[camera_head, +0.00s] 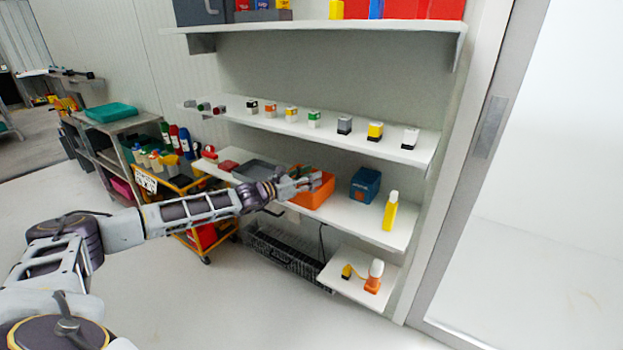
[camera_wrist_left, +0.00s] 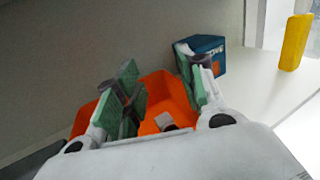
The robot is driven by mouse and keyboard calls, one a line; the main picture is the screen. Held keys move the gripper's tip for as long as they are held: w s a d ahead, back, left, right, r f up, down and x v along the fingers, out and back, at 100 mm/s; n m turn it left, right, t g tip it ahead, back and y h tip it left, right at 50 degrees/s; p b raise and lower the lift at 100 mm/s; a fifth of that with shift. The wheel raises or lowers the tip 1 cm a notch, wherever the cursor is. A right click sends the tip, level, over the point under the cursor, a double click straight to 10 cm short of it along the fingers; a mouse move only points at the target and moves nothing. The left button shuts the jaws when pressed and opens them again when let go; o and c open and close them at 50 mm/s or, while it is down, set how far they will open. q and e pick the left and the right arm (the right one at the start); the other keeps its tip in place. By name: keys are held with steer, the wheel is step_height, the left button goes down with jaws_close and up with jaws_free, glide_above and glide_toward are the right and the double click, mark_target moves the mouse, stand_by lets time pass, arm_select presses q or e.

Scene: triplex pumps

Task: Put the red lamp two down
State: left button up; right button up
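My left gripper (camera_head: 304,182) is over the orange bin (camera_head: 318,196) on the middle shelf. In the left wrist view its green-padded fingers (camera_wrist_left: 162,95) stand wide apart, with nothing held between them, above the orange bin (camera_wrist_left: 155,88). A small pale and dark piece (camera_wrist_left: 165,121) lies inside the bin; I cannot tell whether it is a red lamp. My right gripper is not in view.
A blue box (camera_head: 365,185) stands right of the bin, and a yellow bottle (camera_head: 390,211) farther right. A grey tray (camera_head: 258,170) is left of the bin. Several small boxes line the shelf above (camera_head: 425,150). An orange cart (camera_head: 170,190) stands at the left.

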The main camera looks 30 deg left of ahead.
arm_select(q)
steer(key=p+v, duration=0.1)
steer(key=v, duration=1)
steer(key=shift+s, duration=0.15)
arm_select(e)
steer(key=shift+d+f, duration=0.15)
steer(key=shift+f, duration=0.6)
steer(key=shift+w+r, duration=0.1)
